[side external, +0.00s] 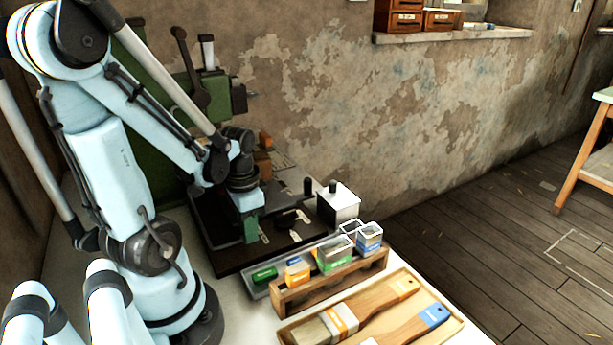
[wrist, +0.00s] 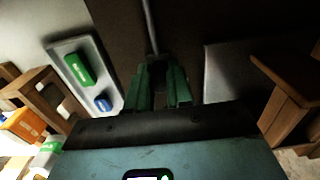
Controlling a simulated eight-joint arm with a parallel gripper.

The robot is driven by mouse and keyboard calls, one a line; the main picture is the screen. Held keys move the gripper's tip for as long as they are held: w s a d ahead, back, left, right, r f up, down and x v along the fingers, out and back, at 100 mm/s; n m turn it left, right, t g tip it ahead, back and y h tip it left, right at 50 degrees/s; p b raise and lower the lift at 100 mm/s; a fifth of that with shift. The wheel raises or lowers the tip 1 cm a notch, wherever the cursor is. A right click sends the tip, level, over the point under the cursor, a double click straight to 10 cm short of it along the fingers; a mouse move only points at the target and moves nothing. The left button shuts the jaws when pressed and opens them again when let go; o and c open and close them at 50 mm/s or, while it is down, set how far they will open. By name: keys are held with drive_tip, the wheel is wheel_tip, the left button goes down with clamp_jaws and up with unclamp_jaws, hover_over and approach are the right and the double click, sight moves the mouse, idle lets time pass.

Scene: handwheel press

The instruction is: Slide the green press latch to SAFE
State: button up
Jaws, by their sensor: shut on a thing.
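My gripper (side external: 251,230) points down over the dark base plate of the press (side external: 225,256), near its front. Its green fingers also show in the wrist view (wrist: 161,86), closed around a small part at the end of a thin grey bar or slot (wrist: 150,25). That part appears to be the green press latch, but it is mostly hidden between the fingers and is hard to tell from their green. A small pale label (side external: 264,238) lies on the plate just right of the fingers. I cannot read it or see a SAFE mark.
A grey tray (wrist: 59,48) holds a green block (wrist: 78,68) and a blue piece (wrist: 103,102). A wooden rack (side external: 330,284) with several small containers and a tray with brushes (side external: 455,332) stand in front. A white box (side external: 338,203) stands on the right.

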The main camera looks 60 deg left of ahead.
drive_tip(key=shift+a, duration=0.8)
drive_tip(key=o, duration=1.5)
drive_tip(key=shift+c, duration=0.2)
wheel_tip(320, 180, up, 8)
